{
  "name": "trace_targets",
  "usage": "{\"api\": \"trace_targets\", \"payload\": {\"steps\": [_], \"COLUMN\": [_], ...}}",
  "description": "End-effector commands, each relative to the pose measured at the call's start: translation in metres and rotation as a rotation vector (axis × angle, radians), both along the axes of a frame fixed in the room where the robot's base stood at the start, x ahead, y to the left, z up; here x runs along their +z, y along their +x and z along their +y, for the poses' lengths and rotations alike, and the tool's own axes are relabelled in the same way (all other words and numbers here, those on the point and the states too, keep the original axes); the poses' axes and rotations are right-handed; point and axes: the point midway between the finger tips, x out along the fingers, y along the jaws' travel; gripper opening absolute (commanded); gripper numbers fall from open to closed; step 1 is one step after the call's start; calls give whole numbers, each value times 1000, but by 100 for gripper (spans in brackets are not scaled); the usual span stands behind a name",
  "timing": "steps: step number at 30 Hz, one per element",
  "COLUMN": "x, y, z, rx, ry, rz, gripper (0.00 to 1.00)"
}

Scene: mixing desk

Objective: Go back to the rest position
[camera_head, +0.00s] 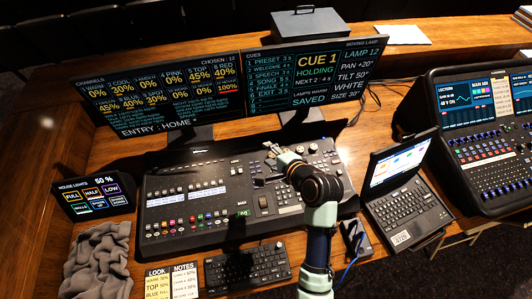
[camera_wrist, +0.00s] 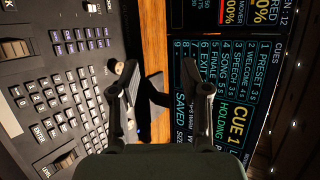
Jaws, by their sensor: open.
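My gripper (camera_head: 271,149) hangs over the upper right part of the lighting console (camera_head: 160,212) in the head view, with my arm coming up from the bottom edge. In the wrist view my gripper (camera_wrist: 168,88) has its two fingers spread apart with nothing between them. The console's keys (camera_wrist: 60,100) are to the left of the fingers, and the cue screen (camera_wrist: 225,110) is to the right. Whether the fingers touch anything cannot be told.
Two monitors (camera_head: 165,92) stand behind the console. A laptop (camera_head: 405,200) and a sound mixer (camera_head: 475,140) are at the right. A keyboard (camera_head: 247,268), note cards (camera_head: 172,283), a grey cloth (camera_head: 97,262) and a house-lights panel (camera_head: 93,195) lie in front and left.

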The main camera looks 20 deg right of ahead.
Motion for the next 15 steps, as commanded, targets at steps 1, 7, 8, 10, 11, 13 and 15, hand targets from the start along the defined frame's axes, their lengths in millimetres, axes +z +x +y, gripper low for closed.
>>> {"api": "trace_targets", "payload": {"steps": [1, 7, 8, 10, 11, 13, 15], "x": [5, 9, 9, 9, 9, 9, 9], "y": [0, -1, -1, -1, -1, -1, -1], "z": [4, 9, 9, 9, 8, 8, 8], "rx": [13, 34, 34, 34, 34, 34, 33], "ry": [-20, -59, -60, -60, -59, -59, -58], "rz": [-1, -4, -4, -4, -4, -4, -4], "gripper": [46, 46, 46, 46, 46, 46, 46]}}
